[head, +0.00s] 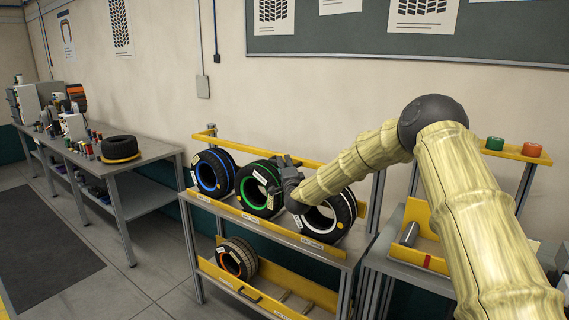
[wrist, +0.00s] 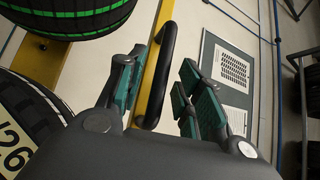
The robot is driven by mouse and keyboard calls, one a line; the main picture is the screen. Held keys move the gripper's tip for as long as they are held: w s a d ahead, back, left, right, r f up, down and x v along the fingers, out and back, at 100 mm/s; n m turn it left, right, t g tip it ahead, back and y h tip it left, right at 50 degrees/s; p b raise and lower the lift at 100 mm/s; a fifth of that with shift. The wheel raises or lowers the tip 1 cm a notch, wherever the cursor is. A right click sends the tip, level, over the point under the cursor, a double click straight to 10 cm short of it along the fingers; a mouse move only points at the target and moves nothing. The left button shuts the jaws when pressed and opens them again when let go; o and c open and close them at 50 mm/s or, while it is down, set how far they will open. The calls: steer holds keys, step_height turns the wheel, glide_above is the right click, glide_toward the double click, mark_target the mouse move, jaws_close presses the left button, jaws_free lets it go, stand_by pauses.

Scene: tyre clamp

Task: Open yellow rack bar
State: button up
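The yellow rack bar (head: 238,146) runs along the upper back of the tyre rack, behind the tyres. In the wrist view the yellow bar (wrist: 167,14) carries a black handle (wrist: 157,75). My gripper (wrist: 163,72) is open, with green-padded fingers on either side of the bar and handle. The handle lies nearer the left fingers, with a gap to the right ones; whether it touches the left pads I cannot tell. In the head view my gripper (head: 285,168) is between the green-striped tyre (head: 258,190) and the white-striped tyre (head: 328,217), and my arm hides part of the bar.
A blue-striped tyre (head: 212,173) stands at the left of the upper shelf. An orange-striped tyre (head: 237,259) is on the lower shelf. A workbench (head: 135,162) stands at the left. Another rack with a yellow shelf (head: 511,151) is at the right.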

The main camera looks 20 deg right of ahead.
steer(key=shift+w+d, duration=0.1)
steer(key=shift+w, duration=0.55)
jaws_close()
steer(key=shift+r, duration=0.15)
